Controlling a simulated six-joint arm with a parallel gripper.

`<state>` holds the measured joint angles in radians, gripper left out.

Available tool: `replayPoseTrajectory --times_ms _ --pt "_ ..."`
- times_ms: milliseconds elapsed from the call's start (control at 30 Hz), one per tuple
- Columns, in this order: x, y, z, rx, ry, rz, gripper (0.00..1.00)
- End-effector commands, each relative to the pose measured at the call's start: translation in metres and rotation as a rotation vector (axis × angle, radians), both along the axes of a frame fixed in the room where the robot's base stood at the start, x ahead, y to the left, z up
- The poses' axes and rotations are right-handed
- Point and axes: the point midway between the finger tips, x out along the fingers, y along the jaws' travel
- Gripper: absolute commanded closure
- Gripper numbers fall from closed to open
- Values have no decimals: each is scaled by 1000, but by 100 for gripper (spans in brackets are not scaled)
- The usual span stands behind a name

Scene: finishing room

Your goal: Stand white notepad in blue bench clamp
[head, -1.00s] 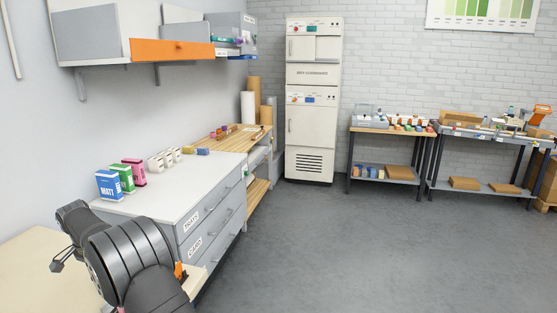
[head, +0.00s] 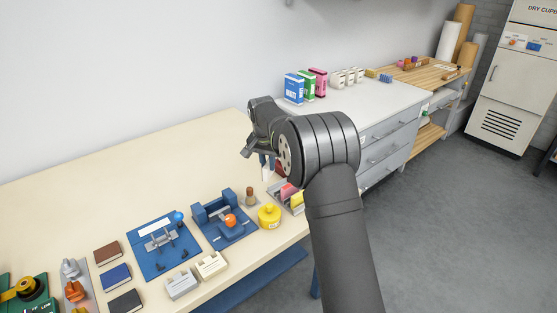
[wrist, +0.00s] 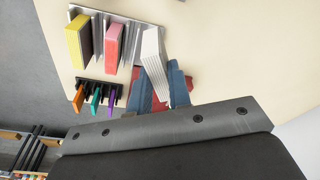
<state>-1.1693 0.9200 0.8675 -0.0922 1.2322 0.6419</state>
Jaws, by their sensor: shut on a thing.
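My gripper (head: 268,164) is shut on the white notepad (wrist: 153,60), whose pages face the wrist camera. In the wrist view my gripper's blue and red fingers (wrist: 172,84) are at the notepad's near end. In the head view only a small white part of the notepad (head: 266,173) shows beneath my gripper. The notepad is beside the grey rack (wrist: 128,23); whether it is clear of the rack I cannot tell. The blue bench clamp (head: 206,211), with upright blue jaws and an orange ball knob, stands on the bench left of and nearer than my gripper.
Pink (wrist: 115,42) and yellow (wrist: 78,42) pads stand in the rack. A yellow pot (head: 269,216) and a wooden-topped peg (head: 250,196) are right of the clamp. A blue plate with a metal fixture (head: 150,260) lies left of it. The bench's back (head: 130,160) is clear.

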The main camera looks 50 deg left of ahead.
Motion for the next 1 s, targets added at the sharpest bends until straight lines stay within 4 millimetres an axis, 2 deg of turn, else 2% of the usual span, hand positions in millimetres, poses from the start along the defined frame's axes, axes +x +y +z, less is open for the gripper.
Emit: replayPoseTrajectory --times_ms 400,1000 --pt "-49 11 -2 0 1 658 100" --pt "-106 20 -2 0 1 1425 100"
